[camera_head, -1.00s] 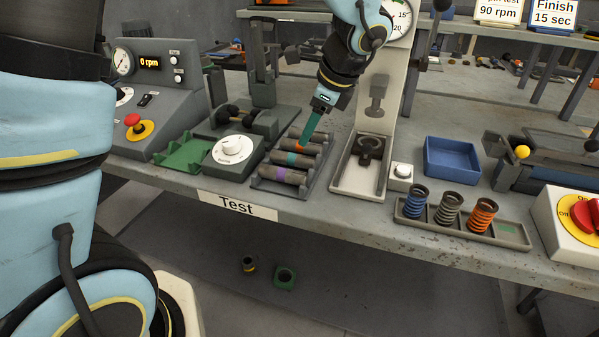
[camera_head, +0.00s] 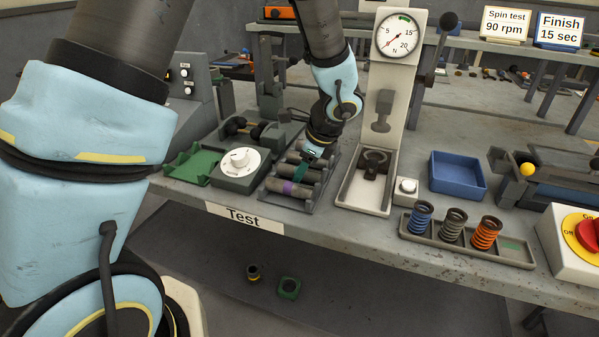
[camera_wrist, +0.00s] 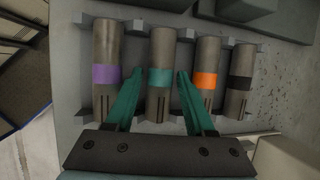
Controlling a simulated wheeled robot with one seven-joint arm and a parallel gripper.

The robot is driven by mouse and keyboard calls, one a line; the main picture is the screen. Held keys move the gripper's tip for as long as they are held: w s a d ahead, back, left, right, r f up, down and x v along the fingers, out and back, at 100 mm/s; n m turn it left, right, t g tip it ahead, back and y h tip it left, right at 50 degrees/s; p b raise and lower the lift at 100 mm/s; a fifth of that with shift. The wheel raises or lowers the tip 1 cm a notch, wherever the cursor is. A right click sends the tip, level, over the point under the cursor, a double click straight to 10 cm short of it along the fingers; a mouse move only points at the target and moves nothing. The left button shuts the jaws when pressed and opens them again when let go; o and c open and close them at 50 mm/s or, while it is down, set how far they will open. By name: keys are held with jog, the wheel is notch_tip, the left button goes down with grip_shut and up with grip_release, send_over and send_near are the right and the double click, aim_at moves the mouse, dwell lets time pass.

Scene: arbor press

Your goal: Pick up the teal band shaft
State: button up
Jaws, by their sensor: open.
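The teal band shaft (camera_wrist: 160,77) lies in a grey rack between the purple band shaft (camera_wrist: 107,70) and the orange band shaft (camera_wrist: 207,75) in the wrist view. A black band shaft (camera_wrist: 240,80) lies at the far right of that row. My gripper (camera_wrist: 158,78) is open, with one teal finger on each side of the teal band shaft. Contact with the shaft cannot be told.
The rack (camera_head: 290,206) stands near the table's front edge. A dial box (camera_head: 238,168) is to its left and the press (camera_head: 363,193) with a round gauge to its right. A blue tray (camera_head: 458,174) and a tray of coil springs (camera_head: 455,238) lie further right.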

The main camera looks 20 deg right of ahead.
grip_shut()
dwell(0.3)
dwell(0.3)
